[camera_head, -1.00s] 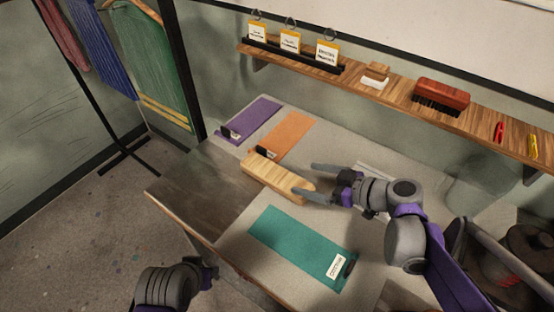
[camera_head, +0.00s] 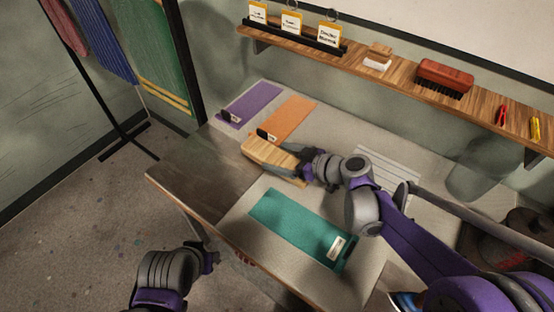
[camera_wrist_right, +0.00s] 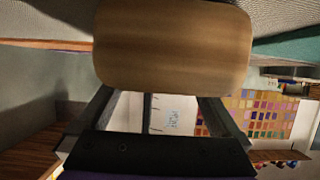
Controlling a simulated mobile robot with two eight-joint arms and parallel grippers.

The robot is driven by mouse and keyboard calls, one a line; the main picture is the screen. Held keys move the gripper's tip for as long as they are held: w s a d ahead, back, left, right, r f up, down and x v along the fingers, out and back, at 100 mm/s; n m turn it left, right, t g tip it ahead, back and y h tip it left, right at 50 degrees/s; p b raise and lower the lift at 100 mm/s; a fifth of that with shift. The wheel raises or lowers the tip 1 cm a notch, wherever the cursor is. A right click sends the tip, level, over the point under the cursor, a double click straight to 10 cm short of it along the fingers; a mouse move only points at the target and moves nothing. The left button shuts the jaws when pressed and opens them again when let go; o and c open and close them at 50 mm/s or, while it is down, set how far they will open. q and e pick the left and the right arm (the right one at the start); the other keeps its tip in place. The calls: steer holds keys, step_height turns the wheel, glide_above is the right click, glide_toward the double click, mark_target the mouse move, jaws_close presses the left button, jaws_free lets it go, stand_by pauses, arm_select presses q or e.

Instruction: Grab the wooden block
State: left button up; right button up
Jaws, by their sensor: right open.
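The wooden block (camera_head: 268,152) is light brown with rounded ends and lies on the table between the orange and teal cloths. In the right wrist view the block (camera_wrist_right: 172,46) fills the upper middle, just beyond the fingers. My right gripper (camera_head: 292,162) is open at the block's right end, with its fingers reaching around that end; it also shows in the right wrist view (camera_wrist_right: 165,98). The far side of the block is hidden. My left arm shows at the bottom left of the head view, away from the block; its gripper (camera_head: 210,258) is too unclear to tell its state.
Purple (camera_head: 250,103), orange (camera_head: 290,118) and teal (camera_head: 300,228) cloths lie on the table (camera_head: 195,165). A wall shelf (camera_head: 400,86) holds tags, a brush (camera_head: 443,78) and small tools. A rack (camera_head: 120,130) with hanging cloth stands left.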

jaws_close()
stand_by(0.4)
